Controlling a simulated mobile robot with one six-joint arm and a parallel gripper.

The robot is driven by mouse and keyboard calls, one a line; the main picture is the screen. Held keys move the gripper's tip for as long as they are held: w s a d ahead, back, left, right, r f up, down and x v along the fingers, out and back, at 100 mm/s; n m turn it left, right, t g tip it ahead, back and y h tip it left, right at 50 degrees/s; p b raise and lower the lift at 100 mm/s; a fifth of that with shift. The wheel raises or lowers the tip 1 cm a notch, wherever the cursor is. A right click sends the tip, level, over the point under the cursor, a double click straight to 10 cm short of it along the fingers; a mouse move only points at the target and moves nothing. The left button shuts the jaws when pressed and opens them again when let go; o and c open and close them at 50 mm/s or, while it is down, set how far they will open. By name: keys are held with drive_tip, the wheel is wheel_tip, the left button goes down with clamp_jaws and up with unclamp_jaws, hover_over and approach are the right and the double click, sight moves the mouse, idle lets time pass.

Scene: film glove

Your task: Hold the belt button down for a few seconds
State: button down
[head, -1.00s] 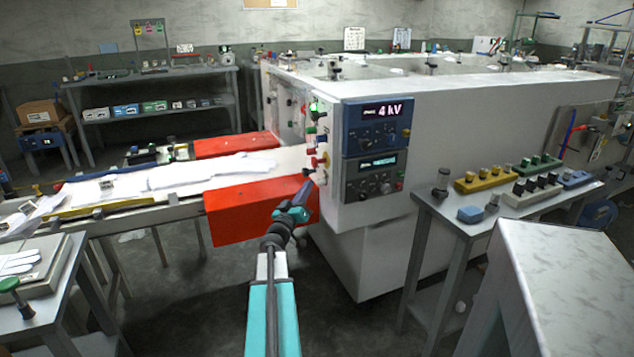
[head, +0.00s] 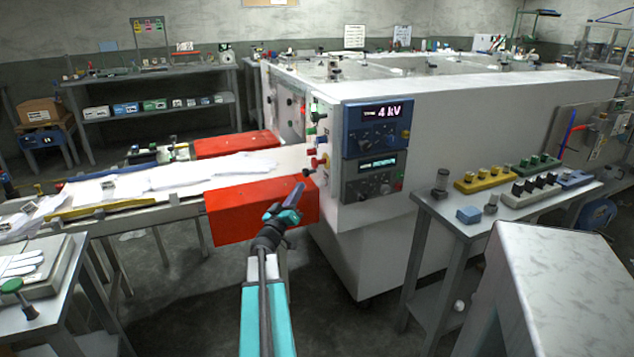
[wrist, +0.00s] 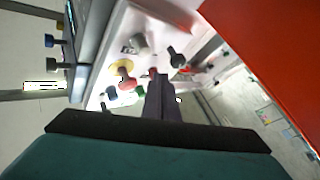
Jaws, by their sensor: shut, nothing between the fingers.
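The white machine's end panel (head: 322,185) carries several small coloured knobs and buttons. I cannot tell by any label which one is the belt button. My gripper (head: 299,190) is shut and empty, in front of the panel's lower part. In the wrist view its dark fingers (wrist: 161,88) overlap the panel close to the green button; contact cannot be told.
A red guard block (head: 235,212) stands left of my gripper beside the belt (head: 180,178) with white gloves. Display units (head: 376,127), the upper reading 4 kV, sit right of the buttons. A side table (head: 455,215) with button boxes stands right.

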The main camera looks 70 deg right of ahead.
drive_tip(key=shift+w+a+p, duration=0.35)
drive_tip(key=shift+w+a, duration=0.4)
drive_tip(key=shift+w, duration=0.1)
